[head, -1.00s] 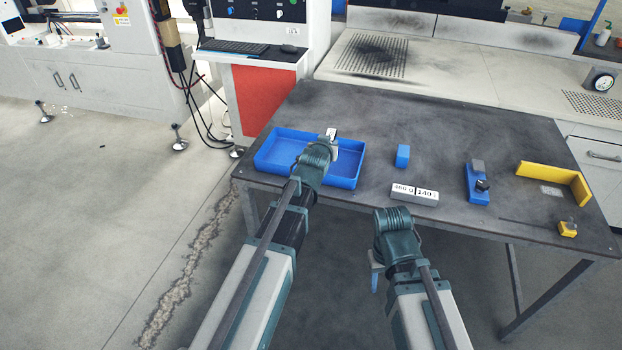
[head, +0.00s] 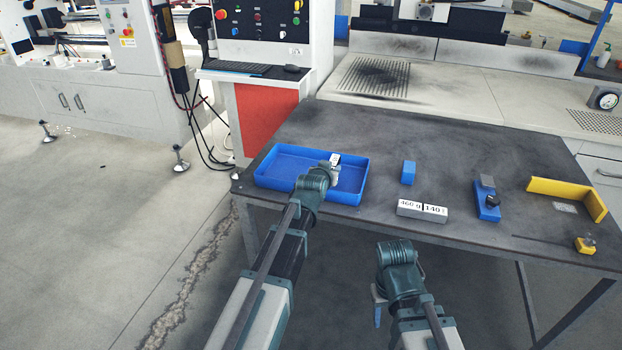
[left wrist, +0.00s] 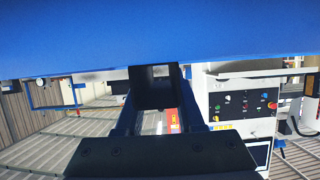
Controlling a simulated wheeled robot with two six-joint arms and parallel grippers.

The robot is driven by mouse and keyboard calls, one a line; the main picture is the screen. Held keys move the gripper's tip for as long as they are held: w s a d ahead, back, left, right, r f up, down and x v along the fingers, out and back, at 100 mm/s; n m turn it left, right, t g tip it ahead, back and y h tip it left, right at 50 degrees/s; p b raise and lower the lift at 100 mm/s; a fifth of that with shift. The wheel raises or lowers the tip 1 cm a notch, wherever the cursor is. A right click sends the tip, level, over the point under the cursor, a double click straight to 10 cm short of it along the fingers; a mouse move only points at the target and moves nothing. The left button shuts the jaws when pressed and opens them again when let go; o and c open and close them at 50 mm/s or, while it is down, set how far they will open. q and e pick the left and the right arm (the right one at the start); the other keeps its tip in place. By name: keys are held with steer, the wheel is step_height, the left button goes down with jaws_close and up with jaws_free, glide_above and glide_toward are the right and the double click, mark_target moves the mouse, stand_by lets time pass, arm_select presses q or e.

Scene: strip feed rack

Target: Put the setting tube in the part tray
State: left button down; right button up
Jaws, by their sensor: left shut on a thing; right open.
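The blue part tray (head: 270,184) stands at the table's left end. My left gripper (head: 333,172) is over the right part of the tray. It is shut on a small piece with a white and dark top (head: 335,159), apparently the setting tube; the gripper hides most of it. In the left wrist view a dark block (left wrist: 156,90) sits between the jaws, close to a broad blue surface that fills the top. I cannot tell whether the piece touches the tray floor. My right gripper (head: 378,300) is open and empty, in front of the table's front edge.
On the table (head: 300,128) are a blue block (head: 409,172), a grey bar labelled 460 g and 140 (head: 422,211), a blue fixture (head: 486,205), a yellow angled stop (head: 565,193) and a small yellow piece (head: 586,245). The rest of the tray looks empty.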

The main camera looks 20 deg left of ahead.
arm_select(q)
steer(key=a, duration=0.6)
steer(key=shift+s+a+f, duration=0.15)
steer(key=shift+a+f, duration=0.05)
steer(key=shift+f, duration=0.1)
step_height(320, 180, down, 4)
steer(key=b, duration=0.4)
steer(key=shift+r, duration=0.2)
steer(key=shift+s+r, duration=0.1)
steer(key=shift+s+d+f+b, duration=0.1)
steer(key=shift+f+b, duration=0.2)
steer(key=shift+b, duration=0.05)
steer(key=c, duration=0.5)
jaws_free()
steer(key=shift+r+p, duration=0.3)
steer(key=shift+p, duration=0.05)
steer(key=shift+s, duration=0.35)
steer(key=p+v, duration=0.4)
steer(key=v, duration=0.7)
steer(key=shift+r+p, duration=0.2)
steer(key=shift+p, duration=0.1)
